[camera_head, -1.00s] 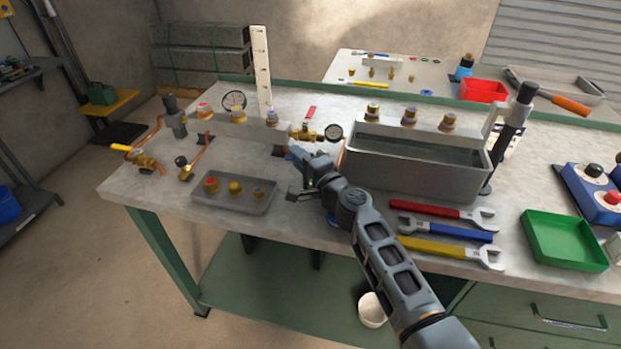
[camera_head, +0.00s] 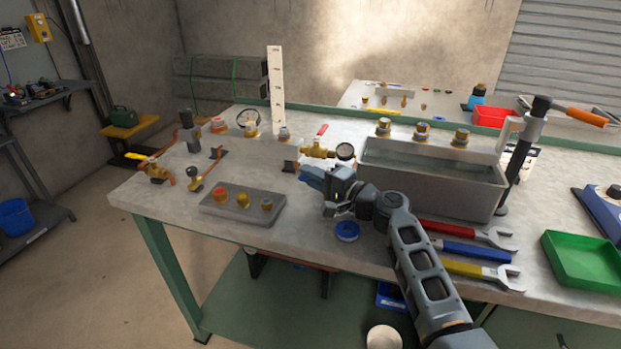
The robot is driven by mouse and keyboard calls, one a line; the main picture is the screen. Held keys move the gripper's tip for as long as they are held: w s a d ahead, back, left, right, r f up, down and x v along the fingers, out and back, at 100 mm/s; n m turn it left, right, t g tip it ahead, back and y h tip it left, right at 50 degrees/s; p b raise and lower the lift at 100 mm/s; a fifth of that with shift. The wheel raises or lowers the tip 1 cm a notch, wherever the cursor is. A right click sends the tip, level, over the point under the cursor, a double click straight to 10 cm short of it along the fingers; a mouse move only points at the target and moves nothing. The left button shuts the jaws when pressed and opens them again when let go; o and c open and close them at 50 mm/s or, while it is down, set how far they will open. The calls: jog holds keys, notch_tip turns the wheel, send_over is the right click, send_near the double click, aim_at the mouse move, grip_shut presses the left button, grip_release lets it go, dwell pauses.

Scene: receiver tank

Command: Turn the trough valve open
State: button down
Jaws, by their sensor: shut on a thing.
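The brass trough valve (camera_head: 317,151) sits at the left end of the grey metal trough (camera_head: 430,190). Its red lever (camera_head: 322,129) stands up at a slant above the brass body. A round gauge (camera_head: 345,152) is beside it on the right. My gripper (camera_head: 311,177) is low over the bench, just in front of and below the valve, apart from the red lever. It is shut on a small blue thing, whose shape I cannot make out. The trough holds water, and several brass fittings stand along its back.
A grey tray with brass fittings (camera_head: 243,211) lies left of my gripper. A blue ring (camera_head: 347,231) lies by the bench's front edge. Wrenches (camera_head: 465,232) and a green tray (camera_head: 585,258) lie right. Pipework with a yellow-handled valve (camera_head: 157,171) stands left.

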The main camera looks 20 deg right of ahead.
jog(key=shift+s+f, duration=0.1)
jog(key=shift+f, duration=0.05)
jog(key=c, duration=1.2)
grip_release()
jog(key=shift+c, duration=0.2)
jog(key=v, duration=0.7)
jog(key=shift+s+d, duration=0.2)
jog(key=shift+s, duration=0.15)
jog(key=shift+c, duration=0.5)
